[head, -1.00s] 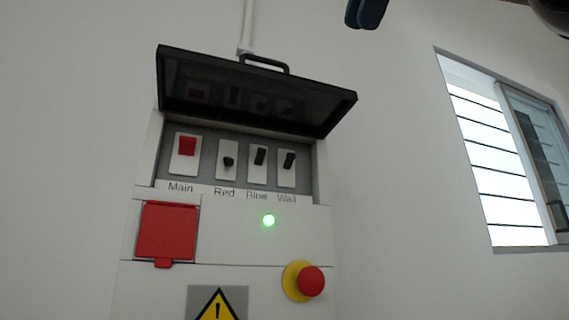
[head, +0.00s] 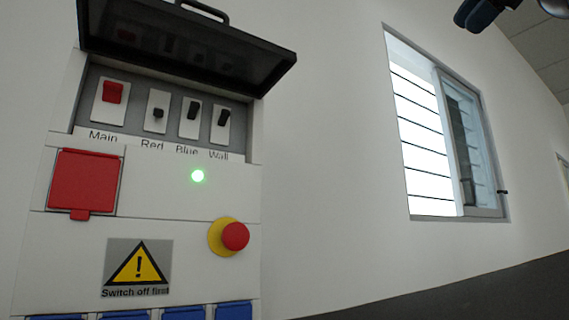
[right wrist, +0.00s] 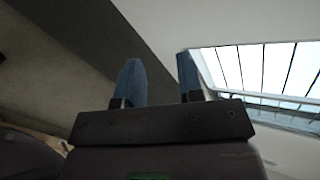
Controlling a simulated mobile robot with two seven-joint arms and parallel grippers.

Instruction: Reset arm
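My right gripper (head: 478,14) shows at the top right edge of the head view, high up and well away from the wall box. In the right wrist view its two blue fingers (right wrist: 160,80) stand apart with nothing between them, so it is open and empty. My left gripper is not in the head view.
A white control box (head: 150,225) hangs on the wall at left. Its dark lid (head: 190,45) is raised over several switches. A green lamp (head: 198,176) is lit, beside a red emergency button (head: 235,236). A window (head: 440,130) is at right.

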